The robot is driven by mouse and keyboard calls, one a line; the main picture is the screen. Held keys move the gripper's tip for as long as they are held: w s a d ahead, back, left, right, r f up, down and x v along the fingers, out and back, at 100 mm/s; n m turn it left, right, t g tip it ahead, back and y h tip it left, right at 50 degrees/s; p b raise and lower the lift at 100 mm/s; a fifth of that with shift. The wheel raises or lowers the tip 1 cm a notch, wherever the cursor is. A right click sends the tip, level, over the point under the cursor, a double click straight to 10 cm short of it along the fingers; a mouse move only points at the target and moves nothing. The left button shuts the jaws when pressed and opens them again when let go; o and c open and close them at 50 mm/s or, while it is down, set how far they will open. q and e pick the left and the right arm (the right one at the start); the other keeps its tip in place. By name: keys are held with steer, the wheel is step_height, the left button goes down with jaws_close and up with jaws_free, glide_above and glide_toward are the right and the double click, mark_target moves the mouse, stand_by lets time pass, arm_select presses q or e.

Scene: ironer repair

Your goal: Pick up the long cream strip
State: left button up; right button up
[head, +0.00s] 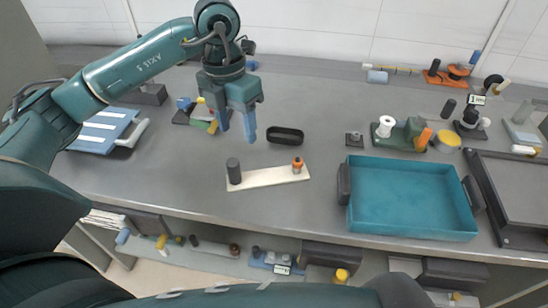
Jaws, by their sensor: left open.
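The long cream strip (262,179) lies flat on the grey bench, left of the middle of the head view. A dark grey cylinder (233,171) stands on its left end. A small orange and dark piece (297,165) stands near its right end. My left gripper (236,135) points down above the bench, open and empty, its blue fingers apart. It shows just above the strip in the picture, and it is not touching it. My right gripper is not in view.
A black oval tray (285,134) lies behind the strip. A teal tray (412,162) with dark handles stands to the right. Tools and spools (386,126) stand further back. A blue clipboard-like board (104,130) lies at left. The bench's front edge is close in front of the strip.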

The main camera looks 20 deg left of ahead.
mark_target(234, 161)
arm_select(q)
steer(key=shift+y, duration=0.4)
steer(key=f, duration=0.2)
steer(key=a+f, duration=0.1)
steer(key=f, duration=0.4)
steer(key=shift+w+a+p, duration=0.25)
steer(key=shift+a+p, duration=0.05)
steer(key=shift+a, duration=0.05)
steer(key=f, duration=0.2)
steer(key=f+p, duration=0.1)
steer(key=f, duration=0.2)
steer(key=shift+s+a+f, duration=0.15)
steer(key=shift+s+a, duration=0.05)
jaws_close()
